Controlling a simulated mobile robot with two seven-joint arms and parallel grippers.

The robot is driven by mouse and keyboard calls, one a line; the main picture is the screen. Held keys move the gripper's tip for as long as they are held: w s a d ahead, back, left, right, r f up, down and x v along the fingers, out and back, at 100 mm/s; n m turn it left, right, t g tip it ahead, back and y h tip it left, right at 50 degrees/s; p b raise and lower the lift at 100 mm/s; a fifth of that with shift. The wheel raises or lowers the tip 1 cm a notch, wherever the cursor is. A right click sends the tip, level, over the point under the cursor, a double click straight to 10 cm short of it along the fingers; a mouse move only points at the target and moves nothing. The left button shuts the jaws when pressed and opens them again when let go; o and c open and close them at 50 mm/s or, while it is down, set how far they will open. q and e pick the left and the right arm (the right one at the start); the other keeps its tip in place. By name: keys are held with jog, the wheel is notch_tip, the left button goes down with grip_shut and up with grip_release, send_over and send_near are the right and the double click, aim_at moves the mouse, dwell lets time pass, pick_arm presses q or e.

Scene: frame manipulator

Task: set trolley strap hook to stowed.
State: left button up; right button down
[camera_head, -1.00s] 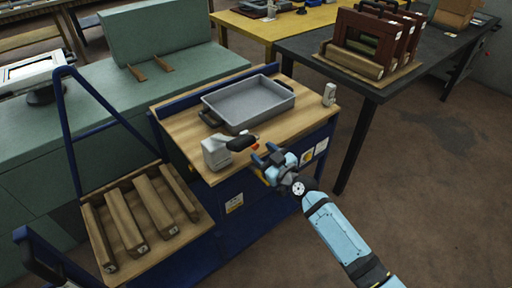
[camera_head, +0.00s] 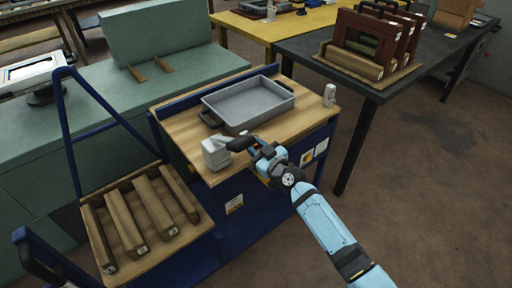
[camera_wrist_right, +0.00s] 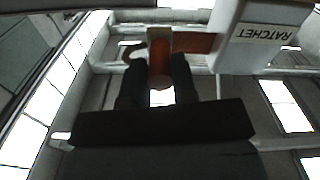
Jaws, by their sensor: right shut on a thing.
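The trolley (camera_head: 262,200) is blue with a wooden top, and a white ratchet box (camera_head: 215,154) sits on its near edge. The box, labelled RATCHET, also shows in the right wrist view (camera_wrist_right: 262,38). A dark piece (camera_head: 240,143) sticks out from the box toward my right gripper (camera_head: 257,151). In the right wrist view, my gripper's dark fingers (camera_wrist_right: 160,85) are shut on an orange strap piece (camera_wrist_right: 160,58) beside the box. A small curved hook (camera_wrist_right: 131,50) shows left of it. The orange piece is hidden in the head view. My left gripper is not in view.
A grey tray (camera_head: 250,103) and a small white block (camera_head: 329,95) sit on the trolley top. A low wooden platform with several wooden bars (camera_head: 153,206) is at left. A dark table (camera_head: 385,85) stands at right; the floor in front of it is clear.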

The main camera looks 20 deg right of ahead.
pick_arm(q)
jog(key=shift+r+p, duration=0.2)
jog(key=shift+p, duration=0.65)
pick_arm(e)
jog(key=a, duration=0.1)
jog(key=s+a, duration=0.1)
jog(key=a, duration=0.2)
jog(key=shift+s+a+f, duration=0.1)
jog(key=shift+s+a, duration=0.15)
jog(key=shift+s, duration=0.1)
jog(key=c, duration=0.9)
grip_release()
jog(key=shift+a, duration=0.1)
pick_arm(q)
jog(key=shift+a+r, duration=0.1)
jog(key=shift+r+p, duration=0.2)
jog(key=shift+p, duration=0.25)
pick_arm(e)
jog(key=v, duration=1.4)
jog(key=shift+w, duration=0.1)
